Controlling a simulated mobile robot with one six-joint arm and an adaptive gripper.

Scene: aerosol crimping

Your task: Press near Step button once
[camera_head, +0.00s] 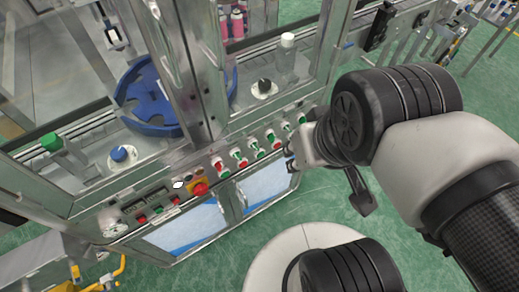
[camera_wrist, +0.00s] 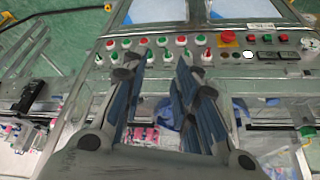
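The control panel (camera_head: 262,147) runs along the front of the machine. It carries a double row of red and green buttons, one of them a green button (camera_wrist: 162,41) in the wrist view. The labels are too small to read, so I cannot tell which is the Step button. My gripper (camera_wrist: 162,58) has its two fingers apart with nothing between them. In the wrist view its fingertips overlap the button area, but contact cannot be made out. In the head view my gripper (camera_head: 294,155) is at the panel's right end, mostly hidden by my wrist.
A gauge (camera_head: 115,230) is at the far left. A metal post (camera_head: 185,65) and a blue rotary table (camera_head: 150,100) stand behind.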

